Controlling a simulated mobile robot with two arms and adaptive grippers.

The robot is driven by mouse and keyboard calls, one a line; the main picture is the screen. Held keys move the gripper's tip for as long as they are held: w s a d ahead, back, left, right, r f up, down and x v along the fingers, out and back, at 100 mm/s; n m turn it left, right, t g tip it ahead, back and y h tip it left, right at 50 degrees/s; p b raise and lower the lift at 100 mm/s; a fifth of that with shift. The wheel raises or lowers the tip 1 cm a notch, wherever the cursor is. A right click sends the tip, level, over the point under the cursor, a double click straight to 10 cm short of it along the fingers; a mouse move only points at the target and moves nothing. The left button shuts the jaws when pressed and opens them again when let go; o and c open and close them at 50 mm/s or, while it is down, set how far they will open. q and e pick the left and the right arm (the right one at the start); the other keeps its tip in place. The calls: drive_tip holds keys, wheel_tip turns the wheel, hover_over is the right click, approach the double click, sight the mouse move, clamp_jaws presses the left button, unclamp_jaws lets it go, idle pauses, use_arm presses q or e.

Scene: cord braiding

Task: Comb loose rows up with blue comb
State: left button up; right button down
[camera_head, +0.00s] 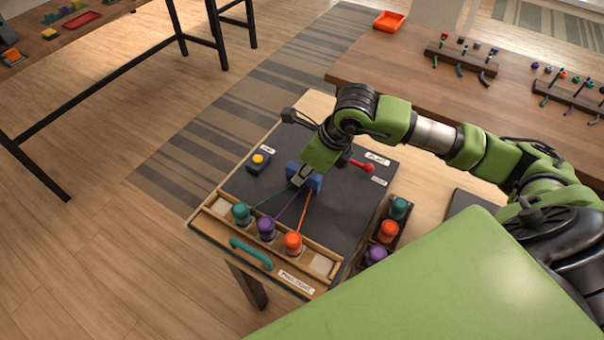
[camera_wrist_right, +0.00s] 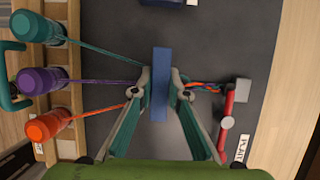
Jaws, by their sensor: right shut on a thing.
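My right gripper (camera_head: 301,179) is shut on the blue comb (camera_head: 316,184), low over the dark board. In the right wrist view, the comb (camera_wrist_right: 161,60) stands between the fingertips (camera_wrist_right: 161,88). Teal (camera_wrist_right: 110,59), purple (camera_wrist_right: 108,82) and orange (camera_wrist_right: 105,110) cords run from their bobbins to the comb. A short multicoloured braid (camera_wrist_right: 203,87) runs from the comb's other side to a grey clamp (camera_wrist_right: 243,90) with a red lever (camera_wrist_right: 227,120). The cords' crossing under the comb is hidden. My left gripper is not in view.
Teal (camera_head: 241,214), purple (camera_head: 265,229) and orange (camera_head: 292,243) bobbins stand in the wooden front rail. Spare bobbins stand in a rack (camera_head: 371,246) to the right.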

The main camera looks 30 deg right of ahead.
drive_tip(key=shift+w+d+b, duration=0.2)
drive_tip(key=shift+w+d, duration=0.1)
drive_tip(key=shift+d, duration=0.25)
drive_tip(key=shift+w+d+b, duration=0.2)
drive_tip(key=shift+w+d, duration=0.1)
drive_tip(key=shift+d, duration=0.2)
wheel_tip(320, 180, up, 9)
drive_tip(key=a+p, duration=0.1)
drive_tip(key=p, duration=0.4)
drive_tip(key=shift+s, duration=0.25)
idle(0.6)
